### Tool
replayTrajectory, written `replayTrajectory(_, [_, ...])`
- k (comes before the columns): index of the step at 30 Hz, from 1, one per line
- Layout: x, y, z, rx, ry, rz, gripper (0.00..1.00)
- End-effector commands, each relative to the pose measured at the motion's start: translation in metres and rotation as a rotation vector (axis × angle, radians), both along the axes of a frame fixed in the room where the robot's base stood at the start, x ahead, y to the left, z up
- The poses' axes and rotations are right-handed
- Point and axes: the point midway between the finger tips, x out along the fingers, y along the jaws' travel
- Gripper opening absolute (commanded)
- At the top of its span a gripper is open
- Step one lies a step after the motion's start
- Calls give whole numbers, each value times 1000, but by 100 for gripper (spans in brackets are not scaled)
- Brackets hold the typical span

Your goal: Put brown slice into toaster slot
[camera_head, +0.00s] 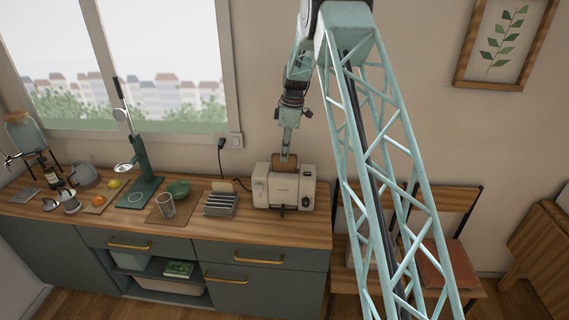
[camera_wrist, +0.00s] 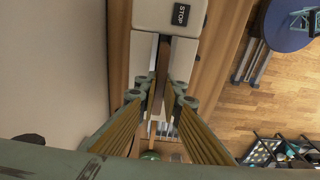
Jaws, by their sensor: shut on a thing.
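The cream toaster (camera_head: 283,188) stands on the wooden counter below the wall socket. It also shows in the wrist view (camera_wrist: 185,58), with a dark slot opening along its top. My gripper (camera_head: 286,151) points down over the toaster and is shut on the brown slice (camera_head: 284,159). In the wrist view my fingertips (camera_wrist: 165,88) pinch the slice (camera_wrist: 163,66), seen edge-on and lined up along the slot. Its lower edge is at the toaster's top; I cannot tell whether it is inside the slot.
A metal rack (camera_head: 221,204) stands left of the toaster, with a pale slice (camera_head: 222,187) at its back. The wall is close behind the toaster.

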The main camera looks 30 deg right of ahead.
Motion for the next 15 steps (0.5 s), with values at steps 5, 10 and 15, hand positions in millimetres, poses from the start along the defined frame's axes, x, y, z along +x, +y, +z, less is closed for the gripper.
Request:
replayTrajectory(5, [-1, 0, -12, 0, 2, 0, 0])
replayTrajectory(10, [0, 0, -28, 1, 1, 0, 0])
replayTrajectory(15, [0, 0, -37, 1, 1, 0, 0])
